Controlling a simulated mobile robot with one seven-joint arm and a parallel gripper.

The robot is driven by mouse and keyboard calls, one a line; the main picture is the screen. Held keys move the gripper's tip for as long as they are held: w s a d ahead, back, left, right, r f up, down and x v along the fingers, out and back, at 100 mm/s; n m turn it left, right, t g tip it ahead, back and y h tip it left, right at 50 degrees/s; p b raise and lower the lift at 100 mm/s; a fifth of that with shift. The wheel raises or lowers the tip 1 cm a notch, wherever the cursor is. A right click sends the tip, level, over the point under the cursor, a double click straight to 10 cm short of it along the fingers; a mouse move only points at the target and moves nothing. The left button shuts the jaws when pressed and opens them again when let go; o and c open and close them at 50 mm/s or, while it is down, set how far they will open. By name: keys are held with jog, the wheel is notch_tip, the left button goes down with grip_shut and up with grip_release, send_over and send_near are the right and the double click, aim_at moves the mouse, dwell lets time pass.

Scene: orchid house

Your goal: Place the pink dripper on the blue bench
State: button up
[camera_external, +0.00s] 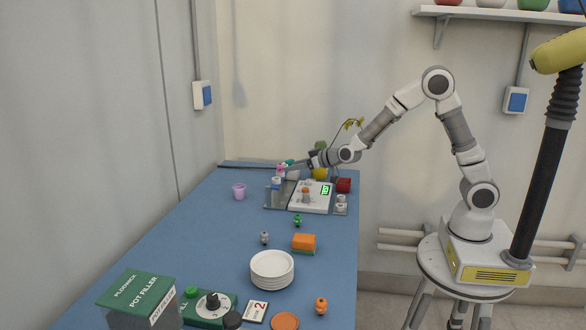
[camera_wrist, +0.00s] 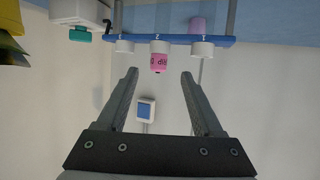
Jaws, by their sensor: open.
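The pink dripper (camera_wrist: 159,62) stands in a slot of a rack, its white collar (camera_wrist: 159,46) at a blue bar (camera_wrist: 180,40). The wrist view is upside down, so the dripper points down in it. In the external view the pink dripper (camera_external: 281,169) shows at the far end of the blue bench (camera_external: 195,235). My gripper (camera_wrist: 159,73) is open and empty. Its fingertips lie to either side of the dripper's line, with the dripper just beyond them. In the external view my gripper (camera_external: 291,167) is close to the dripper, partly overlapping it.
A purple cup (camera_external: 238,191) stands left of the rack. A white device with a green display (camera_external: 325,189) and a red block (camera_external: 343,185) are to the right. Bare bench lies left of the plates (camera_external: 272,269).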

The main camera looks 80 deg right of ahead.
aim_at(282, 165)
jog(key=shift+r+b+x, duration=0.1)
jog(key=shift+r+x, duration=0.05)
jog(key=shift+x, duration=1)
jog(key=shift+r+b+x, duration=0.1)
jog(key=shift+r+x, duration=0.05)
jog(key=shift+x, duration=1)
jog(key=shift+r+b+x, duration=0.1)
jog(key=shift+r+x, duration=0.1)
jog(key=shift+x, duration=0.95)
jog(key=shift+w+d, duration=0.15)
grip_shut()
